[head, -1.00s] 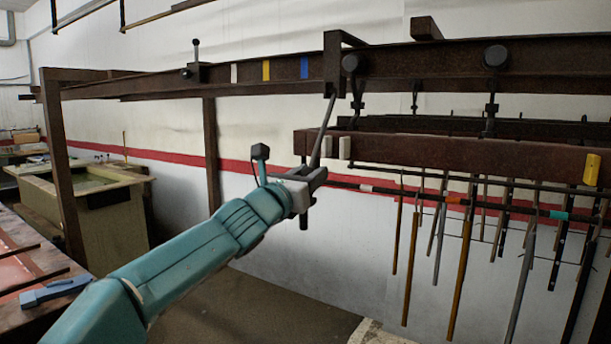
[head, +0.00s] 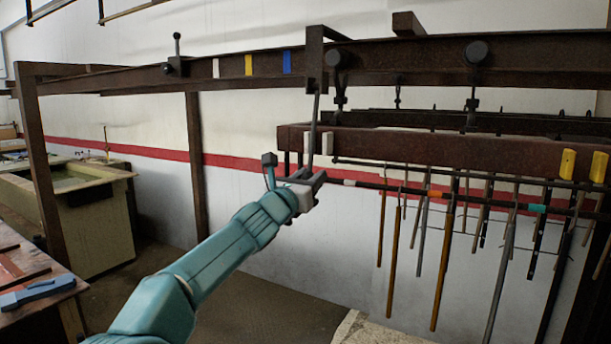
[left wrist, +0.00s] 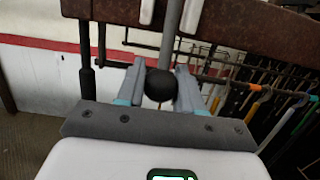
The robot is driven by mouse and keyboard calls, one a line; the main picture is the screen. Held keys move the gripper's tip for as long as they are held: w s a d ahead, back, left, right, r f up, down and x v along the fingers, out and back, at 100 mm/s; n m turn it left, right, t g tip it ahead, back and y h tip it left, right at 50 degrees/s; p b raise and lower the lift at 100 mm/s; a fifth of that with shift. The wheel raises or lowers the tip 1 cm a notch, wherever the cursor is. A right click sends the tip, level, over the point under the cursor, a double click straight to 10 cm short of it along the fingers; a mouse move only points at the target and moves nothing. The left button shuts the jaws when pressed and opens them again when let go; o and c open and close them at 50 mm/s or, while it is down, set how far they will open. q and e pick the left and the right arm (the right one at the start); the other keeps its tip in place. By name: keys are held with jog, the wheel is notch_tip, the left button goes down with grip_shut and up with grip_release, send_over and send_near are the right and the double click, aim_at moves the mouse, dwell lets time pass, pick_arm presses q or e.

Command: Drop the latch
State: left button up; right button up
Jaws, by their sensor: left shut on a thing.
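A grey rod (head: 316,108) hangs from a dark bracket (head: 315,62) on the overhead rail, close to upright. Its lower end carries a black ball (left wrist: 159,84), seen in the left wrist view. My left gripper (head: 308,182) is shut on this rod, with the ball between its fingers. It sits just below the left end of the hanging rack's brown beam (head: 420,145). A small upright lever with a black knob (head: 177,50) stands on the rail further left. I cannot tell which of these is the latch. My right gripper is not in view.
The rail (head: 120,80) runs across the view. Rollers (head: 475,54) carry the rack, from which several rods (head: 394,245) hang at right. A greenish tank (head: 85,215) and a bench with a blue tool (head: 38,292) stand at left. The floor between is clear.

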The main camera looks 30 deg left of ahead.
pick_arm(q)
jog(key=shift+w, duration=0.2)
jog(key=w+p, duration=0.3)
jog(key=w, duration=0.1)
jog(key=shift+f, duration=0.15)
jog(key=o, duration=0.9)
jog(key=s+b, duration=0.5)
jog(key=s, duration=0.1)
jog(key=shift+s+f+b, duration=0.1)
jog(key=shift+f+b, duration=0.1)
jog(key=shift+b, duration=0.15)
jog(key=shift+s+r, duration=0.15)
jog(key=shift+s, duration=0.3)
